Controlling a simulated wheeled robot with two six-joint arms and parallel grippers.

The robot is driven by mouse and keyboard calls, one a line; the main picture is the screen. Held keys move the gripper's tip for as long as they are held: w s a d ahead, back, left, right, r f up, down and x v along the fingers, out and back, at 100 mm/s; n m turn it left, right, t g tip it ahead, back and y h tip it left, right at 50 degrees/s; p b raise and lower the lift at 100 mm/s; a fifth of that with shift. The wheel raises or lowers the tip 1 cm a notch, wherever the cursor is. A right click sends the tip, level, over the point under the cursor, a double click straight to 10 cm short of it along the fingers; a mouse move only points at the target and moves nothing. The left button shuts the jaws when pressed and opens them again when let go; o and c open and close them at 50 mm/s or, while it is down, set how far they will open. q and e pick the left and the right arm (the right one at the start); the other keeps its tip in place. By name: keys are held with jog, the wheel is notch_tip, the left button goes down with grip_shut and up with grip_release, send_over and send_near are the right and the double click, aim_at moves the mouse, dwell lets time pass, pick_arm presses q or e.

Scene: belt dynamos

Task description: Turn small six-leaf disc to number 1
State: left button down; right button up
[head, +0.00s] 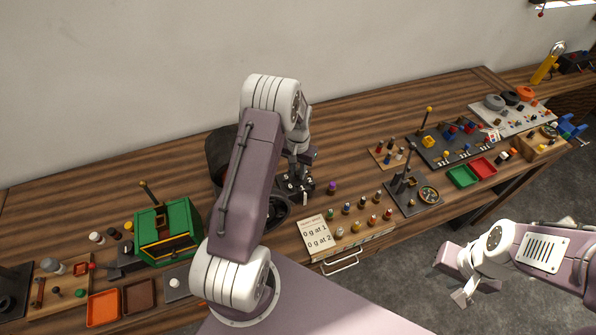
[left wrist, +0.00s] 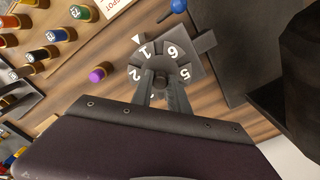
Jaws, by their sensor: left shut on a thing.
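The small six-leaf disc (left wrist: 172,50) is dark with white numbers on its leaves, on a dark plate (left wrist: 201,43). In the left wrist view, 1, 6, 5 and 2 show; the lower leaves are mostly hidden by my fingers. A white triangle (left wrist: 136,38) lies just outside the leaf marked 1, nearly in line with it. My left gripper (left wrist: 160,84) is shut on the disc's central knob (left wrist: 161,76). In the head view the disc (head: 292,185) is partly hidden below my left gripper (head: 296,172). My right gripper (head: 462,294) hangs off the table's front; its jaw opening is unclear.
Several coloured-top bottles (head: 347,208) and a printed card (head: 317,233) stand right of the disc. A purple-topped one (left wrist: 97,75) is close to it. A dark round object (head: 222,155) stands left, partly behind my arm. A green box (head: 167,232) is further left.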

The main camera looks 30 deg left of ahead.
aim_at(298, 173)
pick_arm(q)
jog(key=c, duration=1.3)
grip_release()
jog(key=shift+w+r, duration=0.1)
jog(key=shift+r, duration=0.25)
notch_tip(298, 173, up, 8)
jog(key=shift+r+b, duration=0.15)
jog(key=shift+b, duration=1)
